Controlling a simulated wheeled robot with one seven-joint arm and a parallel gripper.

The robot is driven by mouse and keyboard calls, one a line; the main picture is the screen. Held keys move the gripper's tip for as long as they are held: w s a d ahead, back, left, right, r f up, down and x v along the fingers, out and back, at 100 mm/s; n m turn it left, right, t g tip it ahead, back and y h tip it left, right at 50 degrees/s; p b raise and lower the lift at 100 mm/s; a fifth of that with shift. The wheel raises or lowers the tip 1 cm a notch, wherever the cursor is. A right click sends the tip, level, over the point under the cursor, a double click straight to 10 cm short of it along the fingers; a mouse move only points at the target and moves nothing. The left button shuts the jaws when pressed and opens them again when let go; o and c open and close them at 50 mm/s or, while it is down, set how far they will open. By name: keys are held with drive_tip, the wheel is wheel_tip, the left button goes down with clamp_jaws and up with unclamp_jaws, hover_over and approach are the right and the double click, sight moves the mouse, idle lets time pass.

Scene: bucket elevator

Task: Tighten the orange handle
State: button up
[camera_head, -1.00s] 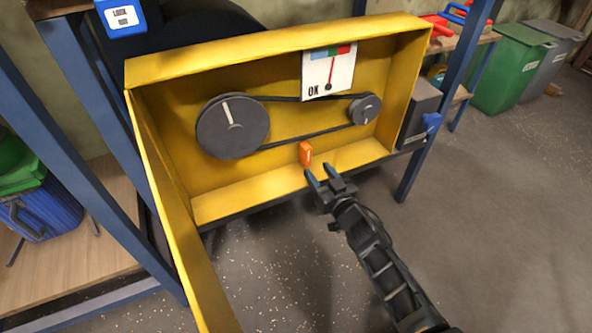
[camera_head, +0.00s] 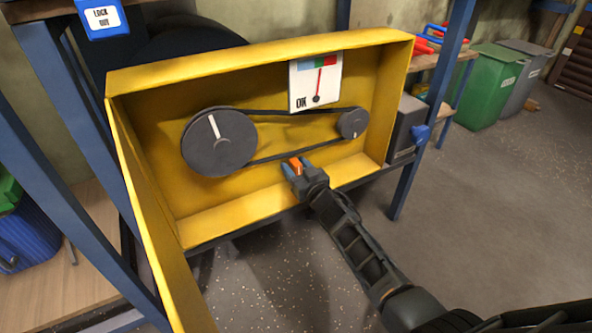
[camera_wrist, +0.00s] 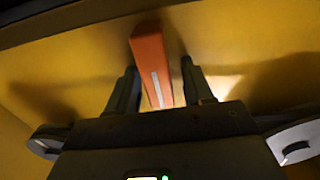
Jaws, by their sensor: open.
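The orange handle (camera_head: 295,164) sits on the back wall of the yellow box, below the belt. In the wrist view the orange handle (camera_wrist: 154,62) stands between my two fingers, with a pale stripe along it. My gripper (camera_head: 294,167) is open around the handle, one finger on each side. In the wrist view my gripper (camera_wrist: 160,88) shows a gap between each finger and the handle. The gauge (camera_head: 316,83) has its needle pointing up near the green-red border, above the "OK" mark.
The yellow box (camera_head: 150,80) has an open door at the left. A large pulley (camera_head: 219,142) and a small pulley (camera_head: 353,123) carry a belt (camera_head: 285,153). Blue posts (camera_head: 420,140) flank the box. A green bin (camera_head: 483,85) stands far right. The floor in front is clear.

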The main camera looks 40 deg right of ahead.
clamp_jaws()
idle(0.4)
drive_tip(key=shift+a+n, duration=0.1)
drive_tip(key=shift+n, duration=0.3)
drive_tip(key=n, duration=0.3)
drive_tip(key=shift+w+a+f+n+b, duration=0.15)
drive_tip(key=shift+a+n+b, duration=0.1)
drive_tip(key=shift+n+b, duration=0.15)
drive_tip(key=n, duration=0.3)
drive_tip(key=n+b, duration=0.1)
drive_tip(key=shift+a+f+n, duration=0.25)
drive_tip(key=shift+a+n, duration=0.05)
drive_tip(key=shift+a, duration=0.05)
drive_tip(key=n, duration=0.2)
drive_tip(key=n+b, duration=0.1)
drive_tip(key=n, duration=0.1)
drive_tip(key=shift+a+f+b, duration=0.15)
drive_tip(key=shift+f+b, duration=0.15)
drive_tip(key=shift+f, duration=0.05)
drive_tip(key=n, duration=0.1)
drive_tip(key=n+b, duration=0.1)
drive_tip(key=n, duration=0.2)
drive_tip(key=shift+f, duration=0.25)
drive_tip(key=shift+n, duration=0.5)
